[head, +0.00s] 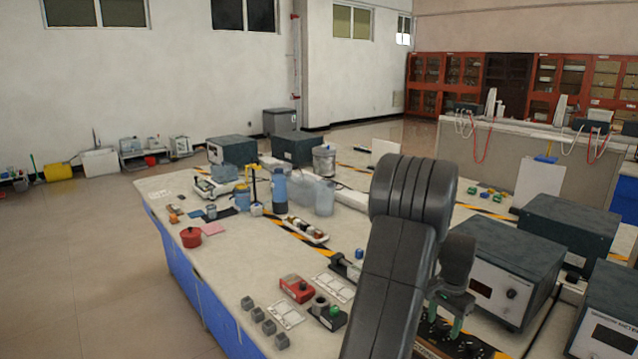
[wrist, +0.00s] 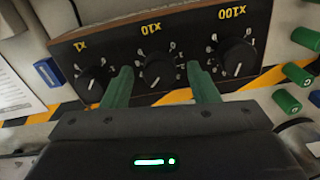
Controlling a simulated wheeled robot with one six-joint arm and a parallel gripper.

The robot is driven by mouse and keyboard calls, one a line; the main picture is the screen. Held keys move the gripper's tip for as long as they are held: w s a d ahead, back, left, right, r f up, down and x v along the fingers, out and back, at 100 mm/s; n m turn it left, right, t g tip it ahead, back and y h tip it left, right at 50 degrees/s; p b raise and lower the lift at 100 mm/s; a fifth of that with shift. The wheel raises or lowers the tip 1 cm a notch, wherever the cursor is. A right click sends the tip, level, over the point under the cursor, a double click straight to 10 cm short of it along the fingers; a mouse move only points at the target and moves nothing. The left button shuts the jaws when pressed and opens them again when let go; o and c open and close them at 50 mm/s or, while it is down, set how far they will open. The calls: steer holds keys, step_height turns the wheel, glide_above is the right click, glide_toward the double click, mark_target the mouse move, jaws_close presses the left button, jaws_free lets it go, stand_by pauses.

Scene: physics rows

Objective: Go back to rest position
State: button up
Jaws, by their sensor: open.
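My gripper (head: 446,322) is at the lower right of the head view, over a dark box with knobs. In the wrist view my gripper (wrist: 159,72) shows two green fingers, spread apart with nothing between them but the view of the middle knob. The black knob box (wrist: 190,30) carries three dials marked x1, x10 and x100. The fingertips are close in front of its face, on either side of the x10 knob (wrist: 157,70); whether they touch the box I cannot tell. My dark arm covers part of the bench in the head view.
Grey instrument boxes (head: 510,262) stand close to the right of my gripper. Red (head: 297,288) and green small blocks, grey cubes (head: 269,327) and a dark fixture are to the left. Green cylinders (wrist: 287,101) lie right of the knob box. Bottles (head: 279,190) stand farther back.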

steer(key=n, duration=0.4)
steer(key=shift+n, duration=0.4)
steer(key=n, duration=0.3)
steer(key=shift+n, duration=0.4)
steer(key=n+p, duration=0.1)
steer(key=n, duration=0.2)
steer(key=shift+n, duration=2.3)
steer(key=shift+a, duration=0.1)
